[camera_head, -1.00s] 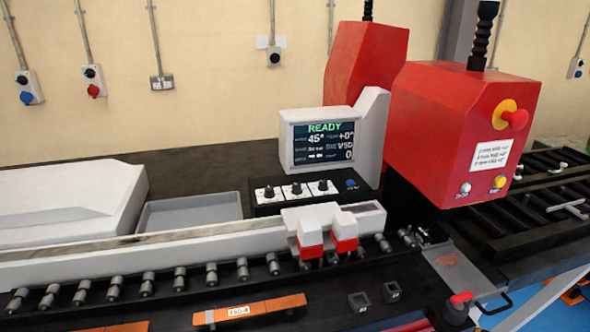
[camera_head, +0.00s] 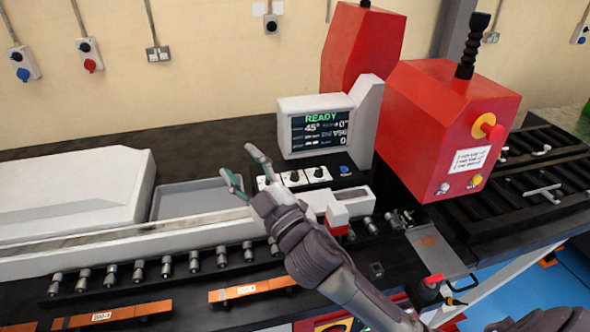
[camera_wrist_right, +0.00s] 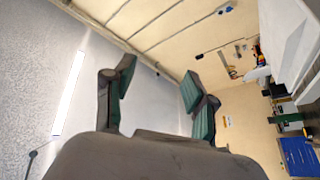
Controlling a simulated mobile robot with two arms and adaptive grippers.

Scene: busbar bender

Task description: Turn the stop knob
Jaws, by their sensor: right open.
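A control panel with black knobs on white plates sits below the screen. The left knob (camera_head: 268,181) is partly behind my gripper; the middle knob (camera_head: 294,176) and right knob (camera_head: 318,173) show clearly. Their labels are too small to read, so I cannot tell which is the stop knob. A red mushroom button (camera_head: 492,131) on a yellow collar is on the red machine head. My right gripper (camera_head: 238,163) is open and empty, just left of the panel, fingers pointing up and left. Its green-padded fingers show spread in the wrist view (camera_wrist_right: 160,90). My left gripper is out of view.
The screen (camera_head: 319,133) reads READY and 45°. A grey tray (camera_head: 190,203) lies left of my gripper. The red machine head (camera_head: 428,120) rises at the right.

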